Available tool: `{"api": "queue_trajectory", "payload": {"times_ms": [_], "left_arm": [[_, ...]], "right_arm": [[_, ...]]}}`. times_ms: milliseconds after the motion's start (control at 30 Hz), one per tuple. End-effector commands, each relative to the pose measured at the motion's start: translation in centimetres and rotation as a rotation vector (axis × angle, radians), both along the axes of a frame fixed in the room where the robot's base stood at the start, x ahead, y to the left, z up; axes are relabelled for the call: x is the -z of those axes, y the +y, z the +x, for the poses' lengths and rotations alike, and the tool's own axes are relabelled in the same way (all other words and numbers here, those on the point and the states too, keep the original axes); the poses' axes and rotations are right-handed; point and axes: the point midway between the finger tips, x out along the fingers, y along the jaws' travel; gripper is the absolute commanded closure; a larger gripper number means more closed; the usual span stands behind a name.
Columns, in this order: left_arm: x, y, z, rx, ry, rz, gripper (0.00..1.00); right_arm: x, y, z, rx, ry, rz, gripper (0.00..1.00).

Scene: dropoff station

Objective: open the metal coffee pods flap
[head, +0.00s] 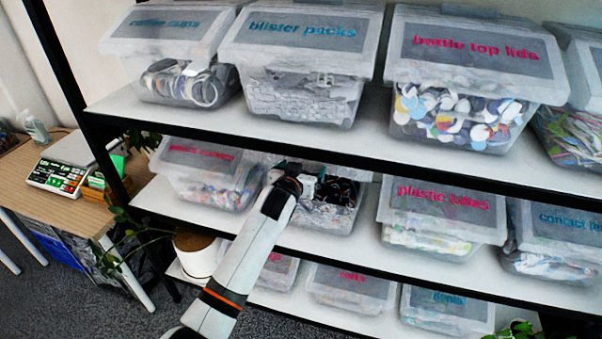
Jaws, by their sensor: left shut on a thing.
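A clear plastic bin (330,217) stands on the middle shelf, left of the plastic tubes bin. Dark and multicoloured small pieces show inside it. My left gripper (306,178) is at the upper front of this bin and is shut, seemingly on the edge of its flap. My arm and the gripper cover much of the bin's left side and front. Its label cannot be read, so I cannot confirm from the picture that it is the metal coffee pods bin. How far the flap is raised is hard to tell. My right gripper is not in view.
The upper shelf (370,140) runs close above my left gripper. The plastic tubes bin (440,212) is to the right, and another labelled bin (207,172) is to the left. A white plant pot (197,253) stands below left. A wooden table (70,205) is at far left.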

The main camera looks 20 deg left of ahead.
Motion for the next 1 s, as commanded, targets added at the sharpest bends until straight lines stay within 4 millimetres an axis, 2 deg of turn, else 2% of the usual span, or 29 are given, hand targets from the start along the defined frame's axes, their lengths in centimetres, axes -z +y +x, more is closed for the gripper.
{"api": "queue_trajectory", "payload": {"times_ms": [33,367,400,433,767,867,1000], "left_arm": [[-0.7,-0.1,0.1,0.002,-0.015,-0.001,0.5],[-0.7,-0.1,0.1,0.003,-0.015,-0.002,0.5],[-0.7,-0.1,0.1,0.003,-0.015,-0.002,0.04],[-0.7,-0.1,0.1,0.003,-0.014,-0.002,0.0],[-0.3,0.0,-0.4,0.001,-0.007,-0.001,0.0],[-0.5,0.0,-1.3,0.002,-0.007,-0.002,0.0],[-1.0,0.1,-3.6,0.002,-0.008,-0.002,0.0]], "right_arm": [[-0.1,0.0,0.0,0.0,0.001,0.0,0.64],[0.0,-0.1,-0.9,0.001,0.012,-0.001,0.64],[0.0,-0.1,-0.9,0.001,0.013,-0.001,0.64],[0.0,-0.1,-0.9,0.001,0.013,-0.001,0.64],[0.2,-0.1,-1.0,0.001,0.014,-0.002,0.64],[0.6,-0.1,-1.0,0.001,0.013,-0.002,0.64],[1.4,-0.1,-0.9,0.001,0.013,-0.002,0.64]]}}
